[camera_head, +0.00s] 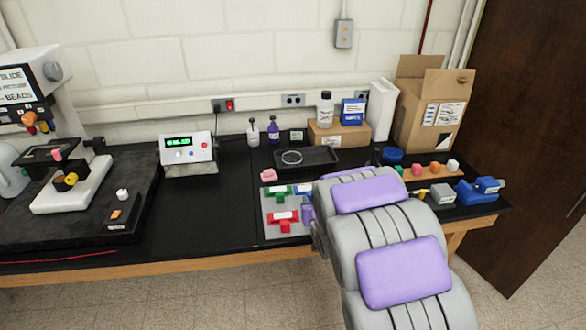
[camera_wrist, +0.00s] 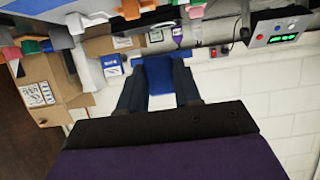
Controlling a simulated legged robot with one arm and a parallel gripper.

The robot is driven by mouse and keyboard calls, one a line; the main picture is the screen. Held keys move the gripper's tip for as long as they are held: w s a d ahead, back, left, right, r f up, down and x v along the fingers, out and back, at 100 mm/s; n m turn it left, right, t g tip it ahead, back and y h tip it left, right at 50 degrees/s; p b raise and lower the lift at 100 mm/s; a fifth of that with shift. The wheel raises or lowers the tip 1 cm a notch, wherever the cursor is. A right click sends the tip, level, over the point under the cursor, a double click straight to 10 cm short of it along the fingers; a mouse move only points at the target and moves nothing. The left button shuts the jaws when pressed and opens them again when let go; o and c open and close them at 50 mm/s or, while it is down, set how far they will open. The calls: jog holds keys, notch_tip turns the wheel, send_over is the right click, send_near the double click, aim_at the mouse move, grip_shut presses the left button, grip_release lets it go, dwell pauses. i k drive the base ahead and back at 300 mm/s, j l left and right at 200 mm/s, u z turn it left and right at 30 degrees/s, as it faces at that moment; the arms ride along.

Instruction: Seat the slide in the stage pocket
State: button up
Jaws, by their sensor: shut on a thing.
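My gripper (camera_wrist: 157,88) shows in the wrist view with dark fingers on both sides of a blue-and-white piece (camera_wrist: 159,74), shut on it. The piece looks like a slide with a blue grip. In the head view my grey and lilac arm hides most of the gripper. A green slide holder (camera_head: 275,193) and a red one (camera_head: 283,217) lie on a grey mat (camera_head: 268,232) beside the arm. A blue piece (camera_head: 303,188) shows at the mat's edge; I cannot tell whether it is the held one. The microscope stage (camera_head: 52,158) stands far left, its pocket unclear.
A control box (camera_head: 187,152) stands behind the open bench between microscope and mat. A black tray (camera_head: 306,159), bottles (camera_head: 325,110) and a cardboard box (camera_head: 430,105) stand at the back. A blue vise-like tool (camera_head: 478,191) sits at the right end. The bench's left middle is clear.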

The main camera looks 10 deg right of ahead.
aim_at(42, 156)
jog(key=u, duration=1.1)
